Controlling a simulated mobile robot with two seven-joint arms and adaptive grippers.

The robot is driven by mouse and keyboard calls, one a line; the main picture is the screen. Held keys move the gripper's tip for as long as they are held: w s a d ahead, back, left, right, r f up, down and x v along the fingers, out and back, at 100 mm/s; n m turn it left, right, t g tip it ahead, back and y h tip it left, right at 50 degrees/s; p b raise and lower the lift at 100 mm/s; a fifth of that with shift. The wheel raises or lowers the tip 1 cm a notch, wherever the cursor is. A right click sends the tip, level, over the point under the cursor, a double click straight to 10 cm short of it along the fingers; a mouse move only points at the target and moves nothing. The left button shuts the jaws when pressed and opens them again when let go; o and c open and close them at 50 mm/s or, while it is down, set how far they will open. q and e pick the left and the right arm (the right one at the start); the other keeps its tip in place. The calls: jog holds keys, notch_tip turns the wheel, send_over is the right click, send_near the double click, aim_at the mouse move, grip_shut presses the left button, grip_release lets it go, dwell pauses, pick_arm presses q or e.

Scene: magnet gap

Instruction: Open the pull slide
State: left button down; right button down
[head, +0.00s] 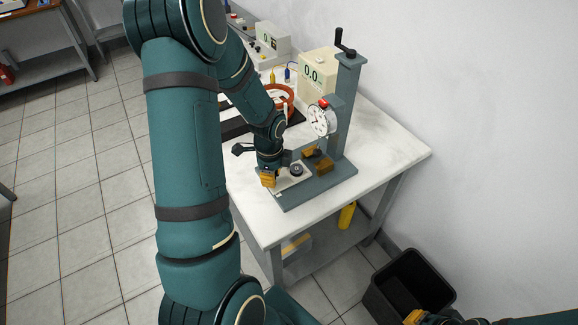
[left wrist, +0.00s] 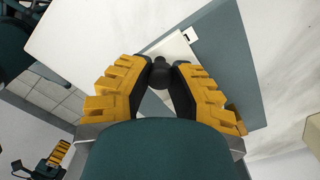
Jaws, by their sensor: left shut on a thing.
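The pull slide is a pale plate (head: 288,183) on the grey base of a press-like stand (head: 322,187). A dark round piece (head: 296,169) sits on or near it. My left gripper (head: 269,180) is down at the slide's left end. In the left wrist view, the yellow-padded fingers of my left gripper (left wrist: 159,80) are shut on a black knob (left wrist: 160,70) at the end of the pale slide (left wrist: 178,47). My right gripper (head: 414,317) shows only partly at the bottom edge; its fingers are cut off.
A dial gauge (head: 318,121) and a crank column (head: 345,100) rise behind the slide. Two brass-coloured blocks (head: 323,165) stand on the base. A meter box (head: 315,72) and an orange ring (head: 284,96) are farther back. A black bin (head: 410,285) stands below, right of the table.

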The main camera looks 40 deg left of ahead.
pick_arm(q)
jog(key=s, duration=0.2)
jog(key=s+a, duration=0.1)
jog(key=s, duration=0.1)
jog(key=shift+s+a, duration=0.1)
jog(key=shift+s, duration=0.15)
jog(key=c, duration=0.8)
grip_release()
jog(key=shift+w, duration=0.1)
jog(key=shift+o, duration=0.2)
notch_tip(320, 180, up, 12)
